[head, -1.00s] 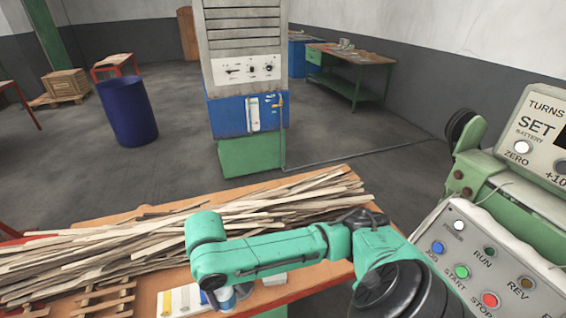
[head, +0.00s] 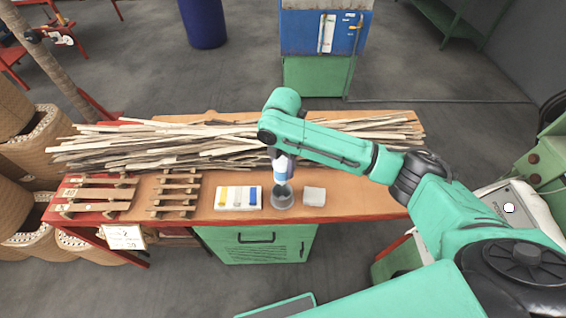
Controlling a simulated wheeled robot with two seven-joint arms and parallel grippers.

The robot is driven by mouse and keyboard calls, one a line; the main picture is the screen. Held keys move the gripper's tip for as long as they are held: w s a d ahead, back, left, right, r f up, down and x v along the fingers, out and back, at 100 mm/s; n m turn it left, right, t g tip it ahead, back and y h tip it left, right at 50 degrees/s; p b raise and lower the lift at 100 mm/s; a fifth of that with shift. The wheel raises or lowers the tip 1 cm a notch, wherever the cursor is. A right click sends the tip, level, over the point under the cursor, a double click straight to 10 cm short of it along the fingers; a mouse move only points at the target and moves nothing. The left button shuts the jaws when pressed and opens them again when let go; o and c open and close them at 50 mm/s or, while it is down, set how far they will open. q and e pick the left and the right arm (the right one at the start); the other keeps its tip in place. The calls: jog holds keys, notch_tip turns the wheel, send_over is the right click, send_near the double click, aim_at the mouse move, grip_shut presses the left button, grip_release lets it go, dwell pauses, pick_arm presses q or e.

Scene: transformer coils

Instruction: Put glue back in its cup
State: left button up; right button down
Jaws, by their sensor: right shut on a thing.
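My right gripper (head: 284,184) points straight down over the workbench from the green wrist. It is shut on the glue, which is small and mostly hidden by the gripper and wrist. The dark grey round cup (head: 283,201) stands on the bench directly below the gripper, near the front edge. The gripper's tip overlaps the cup's opening in this view; I cannot tell whether the glue is inside or just above it. My left gripper is not in view.
On the orange bench (head: 340,204), a white tray with yellow and blue parts (head: 238,198) lies left of the cup and a pale grey block (head: 314,196) right of it. Wooden strips (head: 180,143) lie behind. Wooden racks (head: 95,193) are at left.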

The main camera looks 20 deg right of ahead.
notch_tip(320, 180, down, 3)
jog(key=b, duration=0.2)
jog(key=shift+r+b, duration=0.15)
jog(key=shift+b, duration=0.15)
jog(key=shift+f+b, duration=1.2)
jog(key=shift+f, duration=1.5)
jog(key=shift+c, duration=0.6)
grip_release()
jog(key=shift+r, duration=0.1)
notch_tip(320, 180, up, 14)
jog(key=shift+r+b, duration=0.25)
jog(key=shift+b, duration=0.6)
